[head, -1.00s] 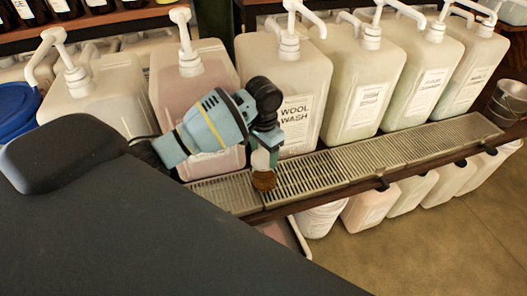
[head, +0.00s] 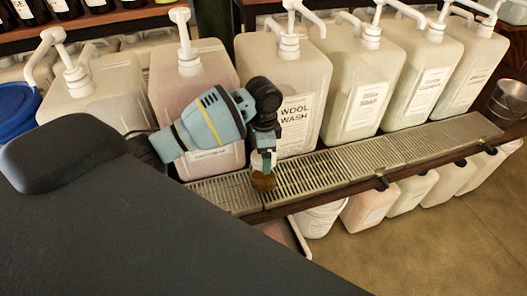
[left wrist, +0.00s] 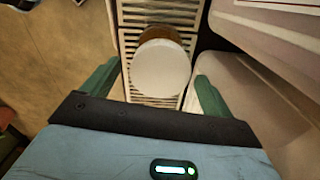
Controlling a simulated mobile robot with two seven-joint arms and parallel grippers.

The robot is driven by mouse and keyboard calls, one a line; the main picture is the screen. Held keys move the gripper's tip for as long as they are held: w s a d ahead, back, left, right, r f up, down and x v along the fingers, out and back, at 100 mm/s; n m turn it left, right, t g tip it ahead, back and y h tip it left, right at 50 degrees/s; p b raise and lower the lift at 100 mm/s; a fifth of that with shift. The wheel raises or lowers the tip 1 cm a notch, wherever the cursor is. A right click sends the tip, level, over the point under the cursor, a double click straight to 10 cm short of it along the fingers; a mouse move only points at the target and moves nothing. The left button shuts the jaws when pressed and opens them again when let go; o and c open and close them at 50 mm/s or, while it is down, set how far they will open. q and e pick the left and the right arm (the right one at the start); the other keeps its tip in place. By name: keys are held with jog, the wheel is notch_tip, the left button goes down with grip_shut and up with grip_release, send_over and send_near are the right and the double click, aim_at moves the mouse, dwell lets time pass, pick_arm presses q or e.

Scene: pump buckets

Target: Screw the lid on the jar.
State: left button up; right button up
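The small brown jar (head: 263,183) stands upright on the metal drip grate, in front of the wool wash container. The round white lid (left wrist: 160,68) is above the jar; the jar's brown side (left wrist: 160,33) shows past the lid's edge in the left wrist view. I cannot tell whether the lid is threaded on. My left gripper (head: 262,160) points down over the jar. In the left wrist view its green fingers (left wrist: 156,82) are apart on either side of the lid, with a visible gap at each side. My right gripper is not in view.
The slatted drip grate (head: 400,149) runs along the shelf edge. Large pump containers (head: 290,95) stand close behind the jar. A metal bucket (head: 508,103) is at the far right. The grate to the right of the jar is clear.

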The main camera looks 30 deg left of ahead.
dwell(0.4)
pick_arm(q)
jog(key=n, duration=0.7)
jog(key=shift+n, duration=0.4)
jog(key=n, duration=0.7)
jog(key=c, duration=1.1)
